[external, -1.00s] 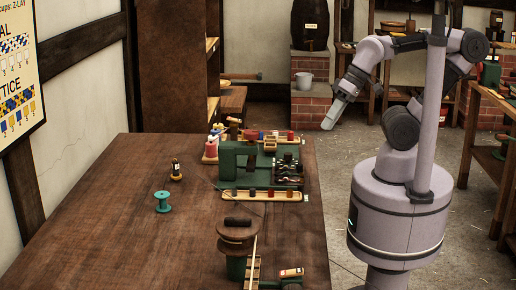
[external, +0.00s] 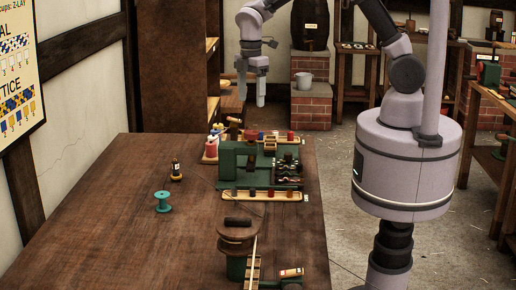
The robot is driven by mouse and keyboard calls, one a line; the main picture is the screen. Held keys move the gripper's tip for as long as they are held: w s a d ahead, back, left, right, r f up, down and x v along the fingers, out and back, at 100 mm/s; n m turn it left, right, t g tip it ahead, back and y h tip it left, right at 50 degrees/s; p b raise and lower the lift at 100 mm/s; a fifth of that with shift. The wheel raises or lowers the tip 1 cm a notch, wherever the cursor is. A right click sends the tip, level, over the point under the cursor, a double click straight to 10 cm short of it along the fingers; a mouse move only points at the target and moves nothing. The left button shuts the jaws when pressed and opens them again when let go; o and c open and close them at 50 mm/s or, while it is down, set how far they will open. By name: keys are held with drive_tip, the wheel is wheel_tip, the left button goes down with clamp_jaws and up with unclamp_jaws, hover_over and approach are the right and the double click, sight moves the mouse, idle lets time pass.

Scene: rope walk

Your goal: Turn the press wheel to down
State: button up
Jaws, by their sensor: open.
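A brown round wheel (external: 238,230) with a dark handle across its top sits on a green base at the front of the table. It looks like the press wheel, but its markings are too small to read. A green machine (external: 238,163) stands behind it on the table, with dark parts on its right side. My gripper (external: 251,95) hangs in the air beyond the table's far edge, fingers pointing down. Its two fingers are apart with nothing between them. It is well above and away from the wheel, touching nothing.
A teal spool (external: 163,202) and a small dark bottle-like item (external: 176,171) stand left on the wooden table (external: 110,240). A tray with several pegs (external: 262,195) lies before the green machine. The table's left side is mostly clear. A tall brown cabinet (external: 170,70) stands behind.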

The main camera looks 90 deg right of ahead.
sight(251, 132)
wheel_tip(251, 132, down, 11)
drive_tip(key=b, duration=0.3)
drive_tip(key=c, duration=1.4)
